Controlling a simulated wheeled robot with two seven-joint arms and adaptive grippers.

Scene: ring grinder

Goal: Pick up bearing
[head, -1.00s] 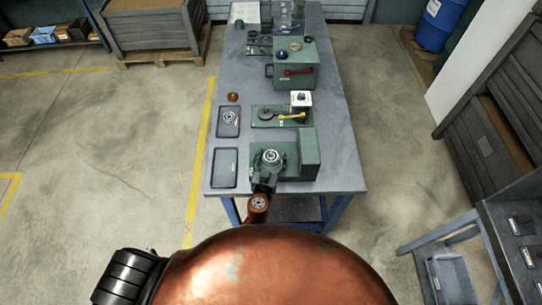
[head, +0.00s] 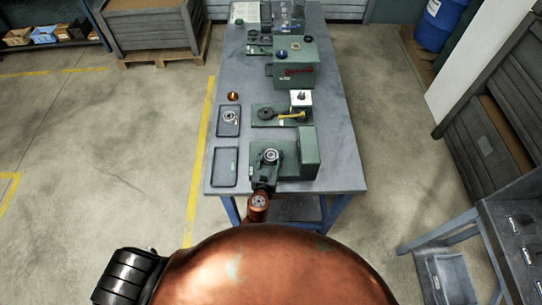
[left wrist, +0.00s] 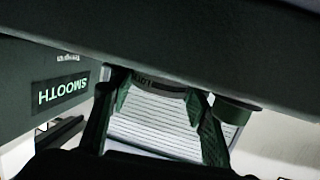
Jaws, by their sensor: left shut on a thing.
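A silvery ring-shaped bearing (head: 271,155) is at the near green machine (head: 297,172), on its left part. My left gripper (head: 268,165) reaches it from the near side and is shut on it. Whether the bearing rests on the machine or is held just above it, I cannot tell. In the left wrist view my left gripper's two fingers (left wrist: 158,105) stand on either side of a dark curved edge. A second bearing (head: 230,117) lies in the far dark tray (head: 222,131). My right gripper is not in view.
An empty dark tray (head: 224,180) lies left of the near machine. A green fixture with a yellow handle (head: 290,116) and a green box (head: 293,75) stand further back. A small orange knob-like thing (head: 233,96) sits near the left edge. A machine face reads "SMOOTH" (left wrist: 60,90).

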